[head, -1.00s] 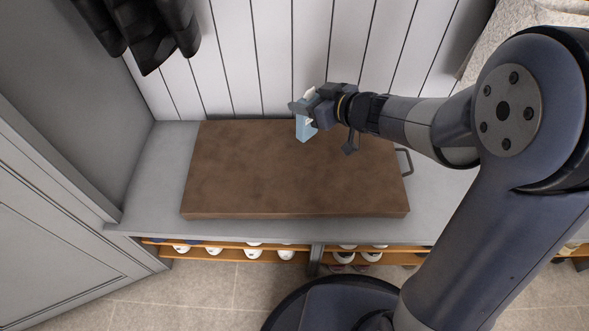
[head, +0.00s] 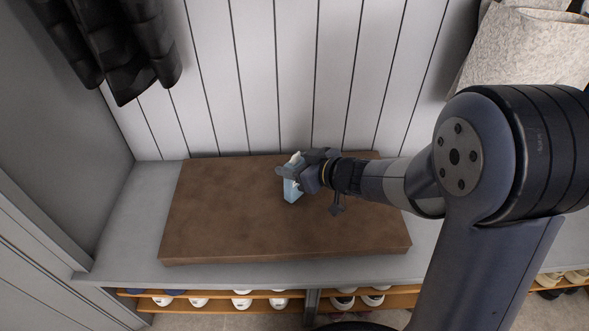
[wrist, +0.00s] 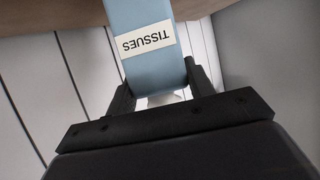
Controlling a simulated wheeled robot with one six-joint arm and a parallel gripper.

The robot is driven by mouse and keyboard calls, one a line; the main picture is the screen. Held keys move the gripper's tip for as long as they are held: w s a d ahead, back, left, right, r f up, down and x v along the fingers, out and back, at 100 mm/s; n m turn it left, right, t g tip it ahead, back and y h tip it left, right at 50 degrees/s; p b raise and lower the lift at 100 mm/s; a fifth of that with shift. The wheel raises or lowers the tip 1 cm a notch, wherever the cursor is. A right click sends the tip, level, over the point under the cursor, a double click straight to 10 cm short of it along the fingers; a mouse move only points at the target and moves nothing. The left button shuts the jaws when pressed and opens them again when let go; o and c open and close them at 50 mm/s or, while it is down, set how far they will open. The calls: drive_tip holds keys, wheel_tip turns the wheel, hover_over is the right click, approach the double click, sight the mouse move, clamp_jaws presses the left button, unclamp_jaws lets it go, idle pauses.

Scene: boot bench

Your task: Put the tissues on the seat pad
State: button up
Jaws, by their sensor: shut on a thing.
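The tissues (head: 292,190) are a light blue box with white tissue at the top. In the wrist view the box (wrist: 146,70) shows a white label reading TISSUES, upside down in the picture. My gripper (head: 299,174) is shut on the box, one finger on each side. The seat pad (head: 225,215) is a brown slab on the grey bench. The box is over the back middle of the pad in the head view. I cannot tell whether its base touches the pad.
The grey bench top (head: 120,230) is bare left of the pad. Shoes (head: 240,302) stand on the shelf below. Dark cloth (head: 120,50) hangs at upper left, and a light grey textile item (head: 530,45) is at upper right. White panelling (head: 260,80) rises behind.

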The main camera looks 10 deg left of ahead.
drive_tip(key=shift+f, duration=0.15)
drive_tip(key=o, duration=1.2)
drive_tip(key=shift+d+r+p, duration=0.25)
drive_tip(key=shift+r+p, duration=0.05)
drive_tip(key=shift+r, duration=0.1)
drive_tip(key=p+v, duration=0.4)
drive_tip(key=v, duration=0.7)
drive_tip(key=shift+s+p, duration=0.25)
drive_tip(key=shift+p, duration=0.1)
